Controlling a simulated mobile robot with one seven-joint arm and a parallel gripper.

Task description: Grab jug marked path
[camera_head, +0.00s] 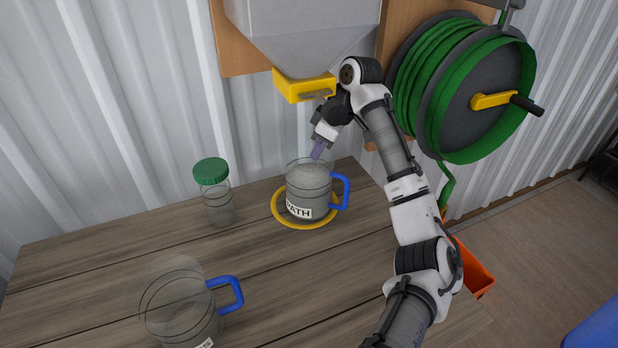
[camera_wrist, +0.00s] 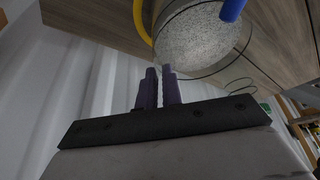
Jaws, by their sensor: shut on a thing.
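The clear jug marked PATH (camera_head: 308,192) has a blue handle on its right and grey grainy material inside. It stands upright at the yellow ring (camera_head: 276,214) on the wooden table. In the wrist view the jug (camera_wrist: 203,38) is just beyond the fingertips, with its handle at the top. My gripper (camera_head: 318,152) reaches down to the jug's back rim, its purple fingers close together. In the wrist view the fingers (camera_wrist: 158,72) are shut on the jug's rim; the exact contact is small and hard to see.
Another clear jug (camera_head: 178,305) with a blue handle stands at the front left, its label mostly cut off. A green-lidded jar (camera_head: 215,195) stands left of the PATH jug. A grey hopper (camera_head: 310,40) with a yellow outlet (camera_head: 303,86) hangs above. A green hose reel (camera_head: 465,90) is at right.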

